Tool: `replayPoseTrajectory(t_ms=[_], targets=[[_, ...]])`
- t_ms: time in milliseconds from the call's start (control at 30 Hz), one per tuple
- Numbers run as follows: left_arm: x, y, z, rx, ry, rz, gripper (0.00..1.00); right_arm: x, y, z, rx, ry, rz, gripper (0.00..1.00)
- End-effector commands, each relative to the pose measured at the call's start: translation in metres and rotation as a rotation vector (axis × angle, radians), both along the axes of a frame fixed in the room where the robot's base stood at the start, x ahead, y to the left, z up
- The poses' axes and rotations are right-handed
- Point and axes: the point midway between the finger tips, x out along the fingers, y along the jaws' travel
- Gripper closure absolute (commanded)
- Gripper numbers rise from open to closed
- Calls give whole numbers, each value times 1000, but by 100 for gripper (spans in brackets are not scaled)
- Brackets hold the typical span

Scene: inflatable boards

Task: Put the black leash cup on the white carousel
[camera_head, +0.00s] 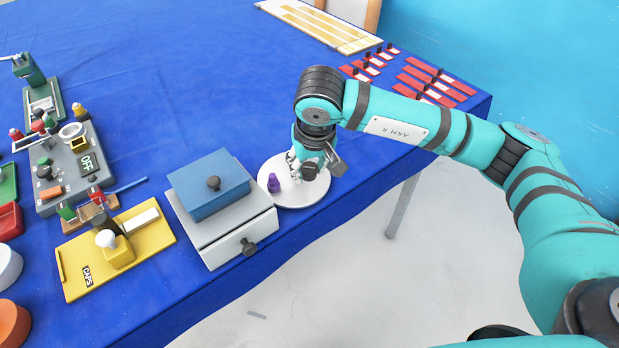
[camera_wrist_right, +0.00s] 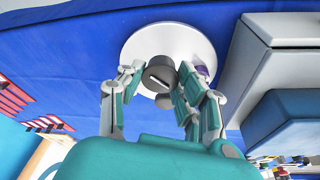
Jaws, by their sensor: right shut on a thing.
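The white carousel (camera_head: 287,200) is a round disc on the blue table near its front edge; it also shows in the right wrist view (camera_wrist_right: 144,45). My right gripper (camera_head: 306,168) is over the carousel's right part. It is shut on the black leash cup (camera_head: 309,171), whose dark round top with a light bar shows between the fingers in the right wrist view (camera_wrist_right: 158,75). The cup is at or just above the disc; I cannot tell whether it touches. A purple piece (camera_head: 273,183) stands on the carousel left of the cup. My left gripper is not in view.
A grey drawer box (camera_head: 222,226) with a blue lid (camera_head: 209,188) stands left of the carousel. A yellow board (camera_head: 150,240) and a grey panel marked OFF (camera_head: 60,180) lie further left. Red pieces (camera_head: 420,85) are at the back right. The table's front edge is close.

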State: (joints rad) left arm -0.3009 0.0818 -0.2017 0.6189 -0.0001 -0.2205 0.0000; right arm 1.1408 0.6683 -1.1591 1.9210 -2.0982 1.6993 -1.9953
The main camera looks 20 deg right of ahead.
Motion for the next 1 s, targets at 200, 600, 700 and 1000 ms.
replayPoseTrajectory(t_ms=[200,600,700,1000], targets=[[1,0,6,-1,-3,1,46,0,0,-18,2,-1,0,82],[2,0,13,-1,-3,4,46,0,0,-51,1,-3,1,82],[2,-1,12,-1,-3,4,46,0,0,-52,1,-3,1,82],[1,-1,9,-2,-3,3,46,0,0,-54,1,-2,0,47]])
